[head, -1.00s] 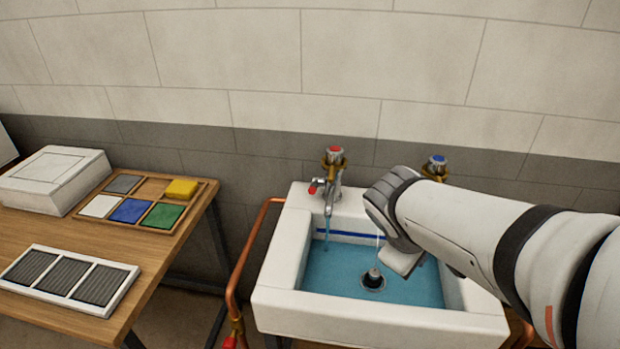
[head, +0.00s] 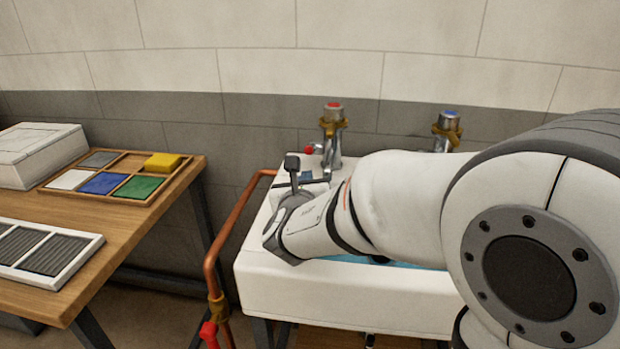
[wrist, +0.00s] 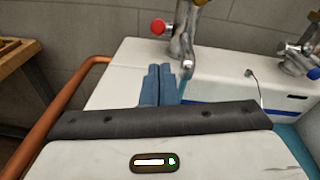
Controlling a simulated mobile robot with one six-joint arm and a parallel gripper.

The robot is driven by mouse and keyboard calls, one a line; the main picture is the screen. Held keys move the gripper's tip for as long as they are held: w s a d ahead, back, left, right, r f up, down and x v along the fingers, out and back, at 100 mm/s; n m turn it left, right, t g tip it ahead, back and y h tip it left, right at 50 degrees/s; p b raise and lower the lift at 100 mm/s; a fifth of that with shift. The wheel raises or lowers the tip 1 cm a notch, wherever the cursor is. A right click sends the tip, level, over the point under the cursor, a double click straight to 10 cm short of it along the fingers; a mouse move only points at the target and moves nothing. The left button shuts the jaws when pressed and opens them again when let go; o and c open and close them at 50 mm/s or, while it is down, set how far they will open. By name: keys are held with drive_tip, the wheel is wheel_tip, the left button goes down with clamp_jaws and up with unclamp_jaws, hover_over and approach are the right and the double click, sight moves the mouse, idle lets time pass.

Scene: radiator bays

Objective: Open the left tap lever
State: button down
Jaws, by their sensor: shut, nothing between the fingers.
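The left tap (head: 333,135) is chrome with a red cap and a brass-coloured collar, on the back left of the white basin. Its lever has a red end (head: 309,150) that points to the left of the tap body. In the wrist view the red lever end (wrist: 158,26) and the spout (wrist: 187,62) stand beyond my fingers. My gripper (wrist: 160,82) is shut and empty, with blue fingers, above the basin's back left rim. In the head view my gripper (head: 308,176) is in front of the tap, apart from the lever. My arm hides most of the water.
The right tap (head: 447,130) with a blue cap stands behind my arm. A copper pipe (head: 222,240) runs along the left of the basin (head: 262,285). A wooden table (head: 120,215) on the left carries a tray (head: 195,160) of coloured pads. A tiled wall is behind.

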sight(313, 149)
drive_tip(key=w+d+f+b, duration=0.1)
drive_tip(key=w, duration=0.7)
drive_tip(key=shift+w+d, duration=0.25)
drive_tip(key=shift+w, duration=0.15)
